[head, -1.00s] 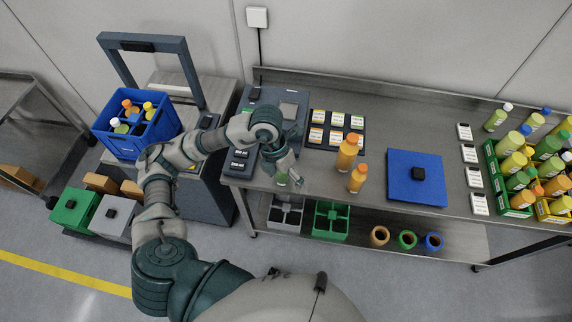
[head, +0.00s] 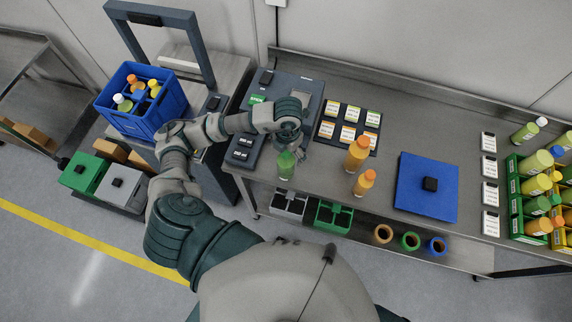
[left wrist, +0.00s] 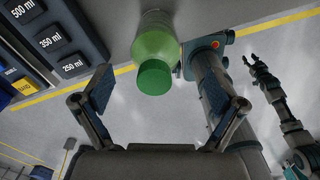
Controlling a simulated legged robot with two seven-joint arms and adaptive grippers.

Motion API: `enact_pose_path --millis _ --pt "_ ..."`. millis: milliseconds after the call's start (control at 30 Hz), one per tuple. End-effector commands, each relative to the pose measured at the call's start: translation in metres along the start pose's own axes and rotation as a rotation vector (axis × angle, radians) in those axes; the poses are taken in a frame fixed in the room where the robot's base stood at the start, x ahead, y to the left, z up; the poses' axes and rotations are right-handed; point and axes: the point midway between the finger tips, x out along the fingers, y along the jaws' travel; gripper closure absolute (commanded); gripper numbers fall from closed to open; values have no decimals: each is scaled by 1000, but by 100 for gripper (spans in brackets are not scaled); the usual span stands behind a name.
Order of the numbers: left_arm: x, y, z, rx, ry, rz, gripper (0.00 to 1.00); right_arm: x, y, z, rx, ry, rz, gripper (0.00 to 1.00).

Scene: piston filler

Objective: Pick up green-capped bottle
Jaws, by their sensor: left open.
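The green-capped bottle (head: 286,166) stands at the front left of the long metal table, beside the filler machine. In the left wrist view its green body (left wrist: 156,40) and darker green cap (left wrist: 154,77) show at the top, between the line of the fingers and slightly beyond them. My left gripper (head: 288,138) is open and empty, just behind and above the bottle in the head view. Its two spread fingers (left wrist: 171,93) frame the cap in the left wrist view. I cannot tell whether they touch it.
Two orange-capped bottles (head: 357,154) stand to the right, before a label board (head: 350,125). A blue pad (head: 427,187) lies further right. A blue crate (head: 142,100) with bottles is at left. The filler's button panel (left wrist: 55,40) is close to my left gripper.

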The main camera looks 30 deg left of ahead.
Motion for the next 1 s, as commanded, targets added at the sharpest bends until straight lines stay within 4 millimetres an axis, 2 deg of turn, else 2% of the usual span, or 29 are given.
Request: enact_pose_path --millis 267,533,833,1000 --pt "23 0 -2 0 2 1 5 -5 0 -1 0 1 0 60" --pt "62 6 -2 0 1 -1 5 -14 0 -2 0 2 0 60" --pt "69 7 -1 1 -2 -1 5 -14 0 -2 0 2 0 60" --pt "69 7 -1 1 -1 -1 47 -14 0 -2 0 2 0 60"
